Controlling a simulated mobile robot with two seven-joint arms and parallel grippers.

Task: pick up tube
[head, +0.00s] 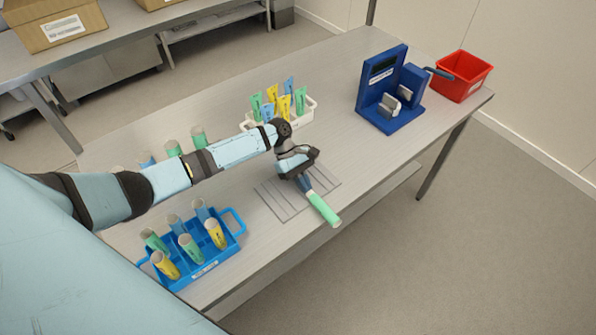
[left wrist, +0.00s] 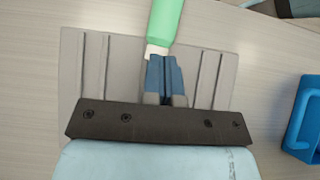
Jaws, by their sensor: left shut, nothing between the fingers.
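A green tube (head: 324,209) lies at the front edge of the grey grooved mat (head: 277,207), its far end reaching toward the table's front edge. In the left wrist view the green tube (left wrist: 166,24) shows its white end close to my fingertips. My left gripper (head: 304,184) is over the mat, its blue fingers (left wrist: 165,80) shut together with nothing between them. The fingertips are right at the tube's near end; whether they touch it cannot be told. My right gripper is not in view.
A blue rack (head: 207,267) with several green, yellow and blue tubes stands at the left. A blue machine (head: 388,92) and a red bin (head: 462,76) stand at the right. The table between mat and machine is clear.

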